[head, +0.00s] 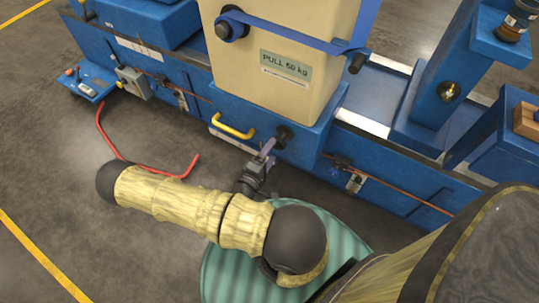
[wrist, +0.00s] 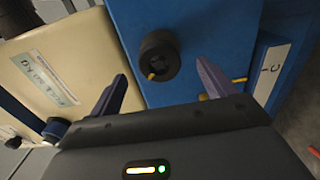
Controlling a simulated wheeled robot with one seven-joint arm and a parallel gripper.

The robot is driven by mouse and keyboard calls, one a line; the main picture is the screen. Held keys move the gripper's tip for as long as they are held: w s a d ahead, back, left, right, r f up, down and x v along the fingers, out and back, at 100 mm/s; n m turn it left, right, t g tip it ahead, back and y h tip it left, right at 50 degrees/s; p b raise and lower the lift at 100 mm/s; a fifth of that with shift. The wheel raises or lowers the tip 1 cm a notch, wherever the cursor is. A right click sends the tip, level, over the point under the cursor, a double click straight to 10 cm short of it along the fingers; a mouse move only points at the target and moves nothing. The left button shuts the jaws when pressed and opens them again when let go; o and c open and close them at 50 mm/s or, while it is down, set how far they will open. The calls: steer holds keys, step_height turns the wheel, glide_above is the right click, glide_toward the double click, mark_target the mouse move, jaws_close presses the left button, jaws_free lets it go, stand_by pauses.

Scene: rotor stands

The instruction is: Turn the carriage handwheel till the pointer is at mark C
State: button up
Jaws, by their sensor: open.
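The handwheel is a small black round knob (head: 285,135) on the front of the blue carriage (head: 313,128), under a cream housing. In the wrist view the handwheel (wrist: 160,56) has a small yellow spot at its rim. My gripper (head: 268,149) is open and empty, just in front of the handwheel. In the wrist view its two fingers (wrist: 163,72) point toward the handwheel, one to each side; I cannot tell whether they touch it. A white plate (wrist: 274,68) with a dark mark, possibly a letter, sits beyond the right finger. I cannot make out the pointer's position.
A yellow bar handle (head: 232,126) is left of the handwheel. A bent red rod (head: 150,168) stands out at the left, near my arm. The cream housing (head: 280,40) carries a "PULL 50 kg" label. Grey floor (head: 60,190) is clear at the left.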

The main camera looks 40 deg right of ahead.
mark_target(277, 146)
steer(key=shift+x, duration=1.75)
steer(key=c, duration=1.2)
steer(key=shift+s+m, duration=0.1)
steer(key=shift+m, duration=0.2)
